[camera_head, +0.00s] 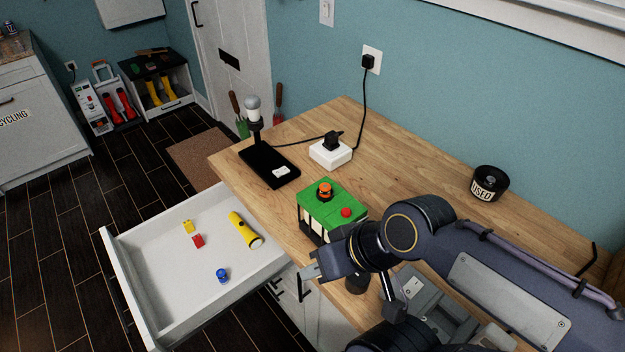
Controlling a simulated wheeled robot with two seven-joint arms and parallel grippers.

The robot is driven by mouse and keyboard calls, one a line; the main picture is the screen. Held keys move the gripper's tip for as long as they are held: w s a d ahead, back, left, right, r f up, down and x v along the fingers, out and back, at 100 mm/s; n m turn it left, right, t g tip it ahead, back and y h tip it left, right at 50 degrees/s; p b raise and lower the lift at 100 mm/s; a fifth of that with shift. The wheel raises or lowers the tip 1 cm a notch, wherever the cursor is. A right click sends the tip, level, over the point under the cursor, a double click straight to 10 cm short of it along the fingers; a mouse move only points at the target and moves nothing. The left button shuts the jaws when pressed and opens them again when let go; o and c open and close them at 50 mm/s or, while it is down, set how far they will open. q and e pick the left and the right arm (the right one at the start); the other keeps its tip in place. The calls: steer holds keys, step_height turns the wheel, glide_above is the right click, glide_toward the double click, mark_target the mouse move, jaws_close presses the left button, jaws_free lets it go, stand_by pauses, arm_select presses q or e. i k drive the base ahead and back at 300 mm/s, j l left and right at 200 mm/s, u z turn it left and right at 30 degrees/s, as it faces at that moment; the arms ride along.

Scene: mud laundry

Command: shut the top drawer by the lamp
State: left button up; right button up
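The white top drawer (133,267) is pulled far out from the wooden-topped counter, at the lower left. A yellow flashlight (244,230), small yellow (188,226) and red (198,241) blocks and a small blue item (222,275) lie in it. The lamp (254,112), with a white bulb and black base, stands on the counter's far left end, above the drawer. My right gripper (308,277) is just right of the drawer, near the counter's front edge and apart from the drawer's front panel. Its fingers are too unclear to tell their opening. My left gripper is not visible.
A green-topped box (330,207) with red and orange knobs stands close to my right arm. A white plug block (331,153) and a black round tin (490,183) are on the counter (410,165). Dark floor (60,265) left of the drawer is clear.

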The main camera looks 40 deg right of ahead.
mark_target(171, 287)
steer(key=i+j+z, duration=0.15)
steer(key=j, duration=0.45)
steer(key=j+z, duration=0.2)
steer(key=j, duration=0.45)
